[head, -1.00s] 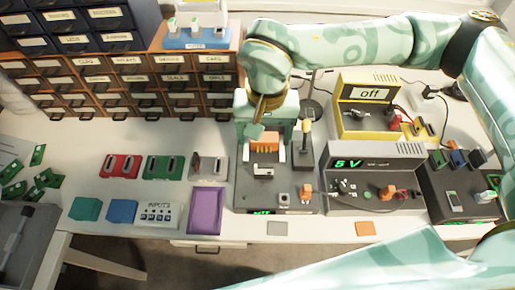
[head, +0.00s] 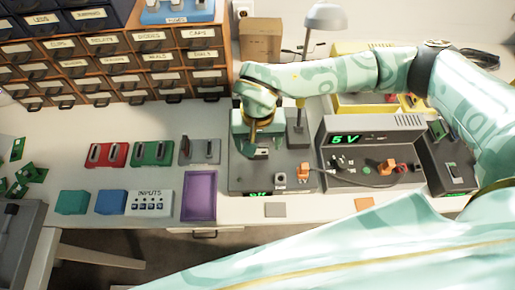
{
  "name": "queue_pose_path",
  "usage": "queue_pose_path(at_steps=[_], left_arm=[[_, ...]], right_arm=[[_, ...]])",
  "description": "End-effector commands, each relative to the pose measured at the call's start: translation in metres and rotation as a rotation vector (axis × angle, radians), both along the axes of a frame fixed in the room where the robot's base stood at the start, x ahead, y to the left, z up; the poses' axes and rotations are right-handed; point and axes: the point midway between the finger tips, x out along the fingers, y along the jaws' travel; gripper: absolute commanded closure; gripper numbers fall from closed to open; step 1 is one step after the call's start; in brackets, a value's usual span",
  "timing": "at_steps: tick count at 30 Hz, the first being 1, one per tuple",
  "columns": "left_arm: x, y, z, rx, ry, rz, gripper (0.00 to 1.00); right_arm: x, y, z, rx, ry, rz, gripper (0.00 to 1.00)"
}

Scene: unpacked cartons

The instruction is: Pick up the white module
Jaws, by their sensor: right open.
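My right gripper (head: 258,143) is open and points down over the dark test station (head: 240,178), left of a dark upright post. A small whitish piece (head: 262,153) shows on the station at the fingertips; it may be the white module. I cannot tell whether the fingers touch it. The gripper body hides the area behind it. My left gripper is not in view.
A grey power unit reading 5 V (head: 345,138) stands to the right, with an orange plug (head: 388,166) and cable. A purple tray (head: 200,196), a white INPUTS panel (head: 150,203) and red and green holders lie left. Labelled drawers (head: 150,65) stand behind.

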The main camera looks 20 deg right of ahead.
Motion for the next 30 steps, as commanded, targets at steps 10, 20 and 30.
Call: queue_pose_path(at_steps=[10,20,30], left_arm=[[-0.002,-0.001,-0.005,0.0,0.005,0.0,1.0],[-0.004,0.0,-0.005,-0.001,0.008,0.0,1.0],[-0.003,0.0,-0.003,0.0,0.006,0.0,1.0]], right_arm=[[0.0,0.0,-0.021,0.001,-0.001,0.001,0.27],[0.0,0.0,-0.02,0.001,-0.001,0.001,0.86],[0.001,0.0,-0.01,0.0,-0.003,0.0,0.86]])
